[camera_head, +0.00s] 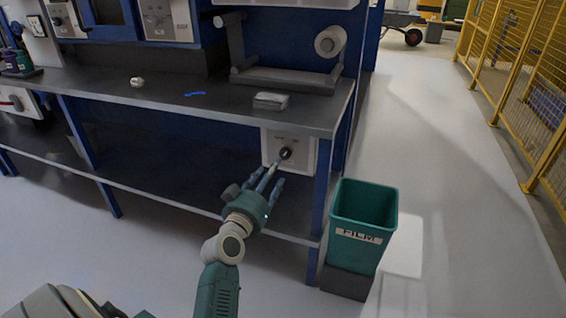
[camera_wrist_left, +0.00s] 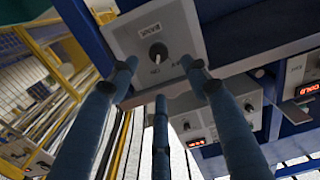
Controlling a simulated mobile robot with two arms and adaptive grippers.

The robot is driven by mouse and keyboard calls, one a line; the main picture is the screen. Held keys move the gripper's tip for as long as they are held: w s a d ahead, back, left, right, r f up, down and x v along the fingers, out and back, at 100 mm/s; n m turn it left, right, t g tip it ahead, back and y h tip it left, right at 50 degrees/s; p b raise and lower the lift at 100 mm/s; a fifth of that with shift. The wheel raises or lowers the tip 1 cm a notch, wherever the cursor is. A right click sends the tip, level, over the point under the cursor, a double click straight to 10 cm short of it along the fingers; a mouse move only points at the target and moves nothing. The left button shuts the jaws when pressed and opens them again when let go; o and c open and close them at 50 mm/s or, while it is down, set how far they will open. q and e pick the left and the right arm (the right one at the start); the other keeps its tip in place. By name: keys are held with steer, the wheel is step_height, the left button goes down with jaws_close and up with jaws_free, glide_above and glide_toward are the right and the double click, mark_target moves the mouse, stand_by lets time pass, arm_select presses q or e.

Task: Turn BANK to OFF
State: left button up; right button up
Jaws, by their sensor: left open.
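A pale control box (camera_head: 306,152) with a black round knob (camera_head: 286,153) is mounted under the right end of the workbench. In the left wrist view the box face (camera_wrist_left: 188,28) appears turned over, with a small label that seems to read BANK and small marks beside the knob (camera_wrist_left: 157,52). I cannot read the knob's setting with certainty. My left gripper (camera_head: 272,176) is open, its blue fingers pointing at the box. In the wrist view its three fingers (camera_wrist_left: 157,90) are spread below and beside the knob, with nothing between them. My right gripper is not in view.
The workbench (camera_head: 225,107) edge overhangs the box, and a lower shelf (camera_head: 150,185) runs below. A blue leg (camera_head: 322,185) stands right of the box. A green FILM bin (camera_head: 362,225) stands to the right on a dark base. The floor beyond is clear.

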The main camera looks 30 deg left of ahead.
mark_target(284, 155)
arm_select(q)
steer(key=b+x, duration=0.1)
steer(key=x, duration=0.7)
steer(key=shift+w, duration=0.4)
steer(key=shift+w+a, duration=0.15)
steer(key=shift+w, duration=0.4)
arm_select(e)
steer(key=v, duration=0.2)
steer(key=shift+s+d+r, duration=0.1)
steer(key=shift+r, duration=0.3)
arm_select(q)
steer(key=c, duration=1.1)
